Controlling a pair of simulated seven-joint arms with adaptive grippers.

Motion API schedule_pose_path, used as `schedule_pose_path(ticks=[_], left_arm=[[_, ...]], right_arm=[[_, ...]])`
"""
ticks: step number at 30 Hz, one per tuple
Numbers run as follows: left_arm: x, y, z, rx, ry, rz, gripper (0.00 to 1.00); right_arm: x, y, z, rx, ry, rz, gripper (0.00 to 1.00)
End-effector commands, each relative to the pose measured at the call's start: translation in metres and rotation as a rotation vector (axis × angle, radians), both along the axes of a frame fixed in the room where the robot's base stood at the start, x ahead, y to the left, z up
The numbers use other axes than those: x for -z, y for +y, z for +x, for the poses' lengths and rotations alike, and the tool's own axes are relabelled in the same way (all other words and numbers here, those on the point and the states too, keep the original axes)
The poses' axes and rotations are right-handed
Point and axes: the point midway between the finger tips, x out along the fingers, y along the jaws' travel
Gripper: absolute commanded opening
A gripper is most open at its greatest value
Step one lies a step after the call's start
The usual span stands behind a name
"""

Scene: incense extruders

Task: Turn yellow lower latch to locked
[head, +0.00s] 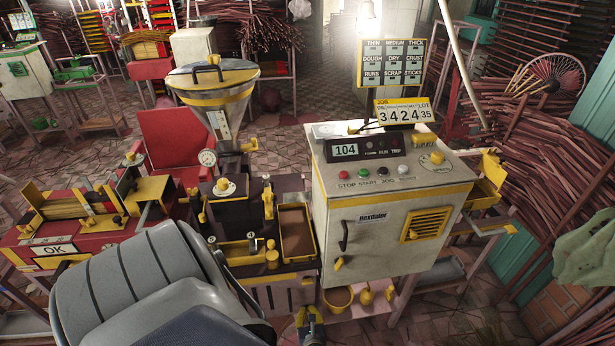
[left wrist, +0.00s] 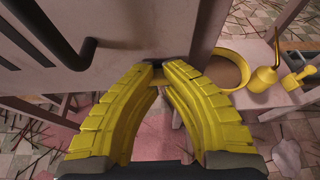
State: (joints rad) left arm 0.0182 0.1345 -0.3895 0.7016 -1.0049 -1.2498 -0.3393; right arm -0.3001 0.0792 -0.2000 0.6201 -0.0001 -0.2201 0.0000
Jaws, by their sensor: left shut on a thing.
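The yellow lower latch (head: 338,263) is a small yellow piece low on the cabinet door, below the dark door handle (head: 343,235). My left gripper (head: 309,314) shows at the bottom edge of the head view, small and partly cut off. I cannot tell the latch's exact angle. My right gripper is not in view.
The cream cabinet (head: 390,215) carries buttons and displays on top. Below its front are a yellow bowl (head: 337,300) and a yellow flask-like vessel (head: 366,294), close to the right of my fingers. The extruder with its funnel hopper (head: 213,82) stands to the left.

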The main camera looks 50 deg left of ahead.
Motion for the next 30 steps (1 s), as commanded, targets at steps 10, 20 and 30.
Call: schedule_pose_path(ticks=[10, 20, 30], left_arm=[[-0.0029, 0.0050, 0.0011, -0.002, 0.059, 0.047, 0.00], [-0.0033, 0.0045, 0.0023, -0.001, 0.060, 0.049, 0.00], [-0.0037, 0.0039, 0.0037, 0.000, 0.058, 0.048, 0.38]], right_arm=[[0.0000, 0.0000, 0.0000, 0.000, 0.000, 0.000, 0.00], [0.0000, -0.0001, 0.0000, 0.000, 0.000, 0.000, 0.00], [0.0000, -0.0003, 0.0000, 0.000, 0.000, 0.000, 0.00]])
